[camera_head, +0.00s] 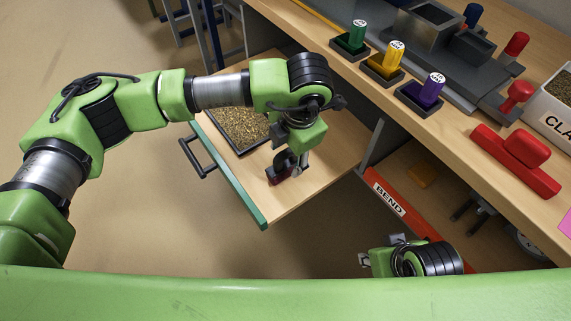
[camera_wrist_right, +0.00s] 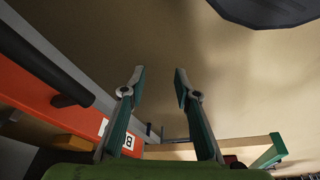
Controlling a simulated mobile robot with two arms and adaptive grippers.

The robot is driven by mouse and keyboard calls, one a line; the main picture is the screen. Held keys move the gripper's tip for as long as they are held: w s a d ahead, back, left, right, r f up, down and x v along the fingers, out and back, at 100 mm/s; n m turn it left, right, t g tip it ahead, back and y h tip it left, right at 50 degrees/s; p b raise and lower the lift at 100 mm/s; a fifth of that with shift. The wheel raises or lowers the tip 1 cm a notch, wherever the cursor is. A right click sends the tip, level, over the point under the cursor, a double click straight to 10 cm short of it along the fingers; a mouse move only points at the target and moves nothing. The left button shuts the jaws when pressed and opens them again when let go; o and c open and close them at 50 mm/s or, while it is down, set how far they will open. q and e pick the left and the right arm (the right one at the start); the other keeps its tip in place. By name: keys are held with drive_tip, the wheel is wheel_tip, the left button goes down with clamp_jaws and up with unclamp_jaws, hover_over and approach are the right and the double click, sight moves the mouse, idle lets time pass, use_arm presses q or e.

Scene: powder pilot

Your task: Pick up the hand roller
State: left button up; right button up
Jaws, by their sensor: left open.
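A small dark red and black object (camera_head: 277,173), which looks like the hand roller, is in the open drawer at the front of the grain tray. My left gripper (camera_head: 293,166) points down right at it, open, and partly hides it. I cannot tell whether the fingers touch it. My right gripper (camera_head: 377,258) is low at the bottom right of the head view, beside the bench. In the right wrist view its two fingers (camera_wrist_right: 160,85) are wide apart with nothing between them.
The pulled-out drawer (camera_head: 322,175) has a green front and dark handle. It holds a dark tray of grain (camera_head: 243,128). On the bench are green (camera_head: 357,35), yellow (camera_head: 394,55) and purple (camera_head: 431,90) holders and a red handled block (camera_head: 515,160). A red drawer (camera_head: 410,215) reads BEND.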

sight(286, 164)
use_arm(q)
wheel_tip(286, 164, down, 5)
drive_tip(key=shift+w+a+f+b, duration=0.1)
drive_tip(key=shift+a+b, duration=0.05)
drive_tip(key=shift+b, duration=0.25)
clamp_jaws()
use_arm(e)
drive_tip(key=shift+f, duration=0.45)
